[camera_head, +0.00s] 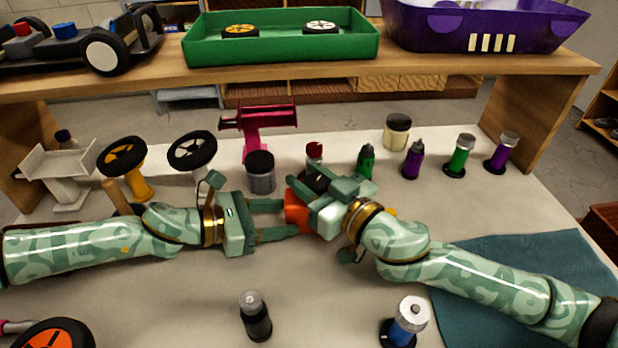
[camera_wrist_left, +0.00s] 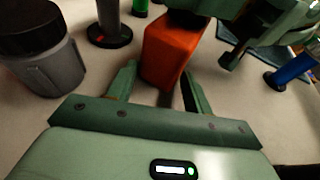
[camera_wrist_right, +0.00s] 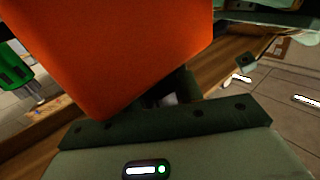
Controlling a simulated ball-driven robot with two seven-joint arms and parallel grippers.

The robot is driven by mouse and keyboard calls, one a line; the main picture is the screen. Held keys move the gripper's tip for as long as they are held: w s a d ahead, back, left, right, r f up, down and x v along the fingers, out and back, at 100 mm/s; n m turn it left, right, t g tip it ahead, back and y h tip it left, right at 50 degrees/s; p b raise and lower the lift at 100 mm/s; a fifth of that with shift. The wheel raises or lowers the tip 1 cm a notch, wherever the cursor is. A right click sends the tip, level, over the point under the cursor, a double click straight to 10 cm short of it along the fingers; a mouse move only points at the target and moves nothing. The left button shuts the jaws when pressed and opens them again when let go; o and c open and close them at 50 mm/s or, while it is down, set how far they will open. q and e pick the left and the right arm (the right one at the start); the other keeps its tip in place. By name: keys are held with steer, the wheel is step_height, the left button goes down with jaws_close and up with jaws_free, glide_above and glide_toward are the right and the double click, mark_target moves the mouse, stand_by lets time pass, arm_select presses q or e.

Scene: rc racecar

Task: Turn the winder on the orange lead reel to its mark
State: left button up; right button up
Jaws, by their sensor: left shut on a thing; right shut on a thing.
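The orange lead reel (camera_head: 296,212) is in the middle of the table in the head view, partly covered by my grippers. Its orange body also fills the upper part of the right wrist view (camera_wrist_right: 120,50) and shows in the left wrist view (camera_wrist_left: 168,52). My left gripper (camera_head: 288,218) is shut on the orange body from the left. My right gripper (camera_head: 318,192) is shut on a part at the reel's upper right, seemingly the winder. The winder and its mark are hidden by the right gripper, so I cannot tell its angle.
A grey jar with a black lid (camera_head: 260,172) stands just behind the left gripper. Several coloured bottles and spools stand behind and to the right. A dark spool (camera_head: 255,315) and a blue spool (camera_head: 405,322) stand in front. A wooden shelf (camera_head: 330,78) spans the back.

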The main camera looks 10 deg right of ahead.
mark_target(310, 177)
stand_by(0.3)
steer(key=o, duration=1)
step_height(310, 177, up, 10)
steer(key=shift+f, duration=0.1)
